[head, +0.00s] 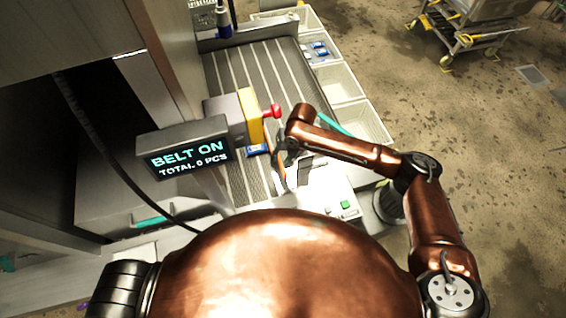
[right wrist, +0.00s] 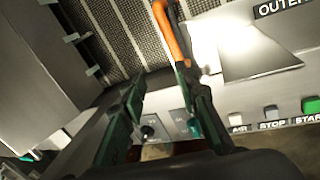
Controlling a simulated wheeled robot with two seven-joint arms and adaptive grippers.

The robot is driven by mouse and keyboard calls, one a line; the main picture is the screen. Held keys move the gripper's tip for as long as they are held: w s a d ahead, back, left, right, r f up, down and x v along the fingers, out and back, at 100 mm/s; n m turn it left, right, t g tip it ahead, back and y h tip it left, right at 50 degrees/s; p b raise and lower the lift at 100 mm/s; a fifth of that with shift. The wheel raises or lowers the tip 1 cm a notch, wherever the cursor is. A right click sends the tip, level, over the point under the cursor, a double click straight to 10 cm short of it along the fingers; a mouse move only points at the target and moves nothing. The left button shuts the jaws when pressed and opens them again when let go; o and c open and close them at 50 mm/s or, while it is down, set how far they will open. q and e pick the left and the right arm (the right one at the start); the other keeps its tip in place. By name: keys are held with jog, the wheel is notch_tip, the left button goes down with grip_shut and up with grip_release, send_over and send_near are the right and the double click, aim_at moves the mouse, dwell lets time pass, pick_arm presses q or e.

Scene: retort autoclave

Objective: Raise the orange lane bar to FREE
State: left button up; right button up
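The orange lane bar (right wrist: 168,32) runs down from the top of the right wrist view, over the dark slatted belt (right wrist: 115,30). Its lower end meets or passes behind the tip of one finger of my right gripper (right wrist: 161,78); I cannot tell whether they touch. The two dark green fingers are apart, with nothing seen clamped between them. In the head view a thin orange strip of the bar (head: 281,165) shows beside my right gripper (head: 287,163), low over the belt's near end. No FREE mark is readable. My left gripper is out of view.
A display reading BELT ON, TOTAL 0 PCS (head: 188,158) stands left of the belt, near a yellow block with a red knob (head: 272,111). White bins (head: 360,122) line the belt's right side. A panel with STOP and START buttons (right wrist: 270,113) lies near my right gripper.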

aim_at(282, 166)
jog(key=f, duration=0.2)
jog(key=w+f+n, duration=0.1)
jog(key=f, duration=0.1)
jog(key=w+f+n+h+p, duration=0.1)
jog(key=f, duration=0.1)
jog(key=shift+d, duration=0.2)
dwell(0.4)
grip_shut()
jog(key=shift+r, duration=0.1)
